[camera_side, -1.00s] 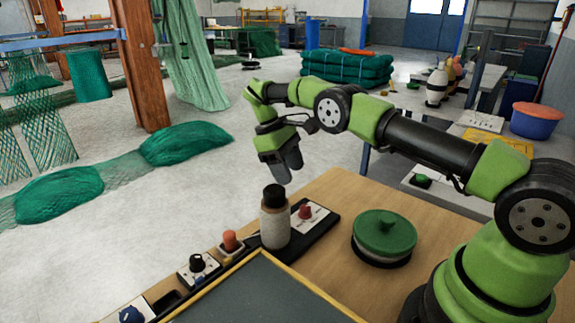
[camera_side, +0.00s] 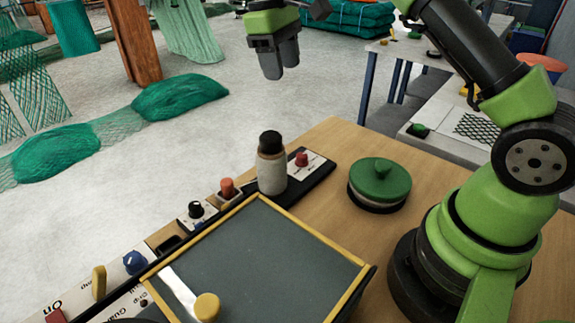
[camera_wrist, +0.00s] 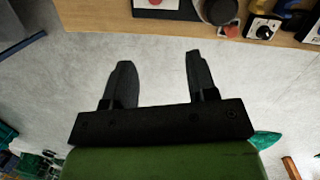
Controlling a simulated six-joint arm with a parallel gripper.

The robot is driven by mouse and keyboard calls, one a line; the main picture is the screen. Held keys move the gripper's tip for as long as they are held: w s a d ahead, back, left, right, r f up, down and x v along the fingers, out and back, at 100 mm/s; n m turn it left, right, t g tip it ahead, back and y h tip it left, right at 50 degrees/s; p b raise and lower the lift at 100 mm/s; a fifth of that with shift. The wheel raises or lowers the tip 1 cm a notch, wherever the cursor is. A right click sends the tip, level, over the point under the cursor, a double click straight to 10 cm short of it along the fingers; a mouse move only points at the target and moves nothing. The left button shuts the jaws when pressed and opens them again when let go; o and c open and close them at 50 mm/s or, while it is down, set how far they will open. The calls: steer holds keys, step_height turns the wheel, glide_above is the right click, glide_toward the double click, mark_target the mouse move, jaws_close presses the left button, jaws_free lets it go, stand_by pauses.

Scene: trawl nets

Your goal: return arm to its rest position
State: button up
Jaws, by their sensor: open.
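My gripper (camera_side: 275,60) hangs in the upper middle of the side view, pointing down. It is above and beyond the bottle, clear of the wooden table (camera_side: 335,150). In the wrist view its two dark fingers (camera_wrist: 156,85) stand well apart with only grey floor between them, so it is open and empty. My green and black arm rises from its base at the right of the table. Its upper links run out of the top of the side view.
A bottle with a dark cap (camera_side: 272,165) stands at the table's far edge. A green round lid (camera_side: 380,180) sits right of it. A yellow-edged dark board (camera_side: 265,260) and several control knobs are in front. Green net piles (camera_side: 180,97) lie on the floor. Space around my gripper looks free.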

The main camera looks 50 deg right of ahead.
steer(key=s+a+r+m+t+y, duration=0.15)
steer(key=s+a+r+t, duration=0.25)
steer(key=s+r, duration=0.6)
steer(key=s+a+f+m+t+y, duration=0.1)
steer(key=s+m+t, duration=0.4)
steer(key=s, duration=0.9)
steer(key=shift+s+a+f+y, duration=0.2)
steer(key=shift+a+f+y, duration=0.2)
steer(key=shift+a, duration=0.75)
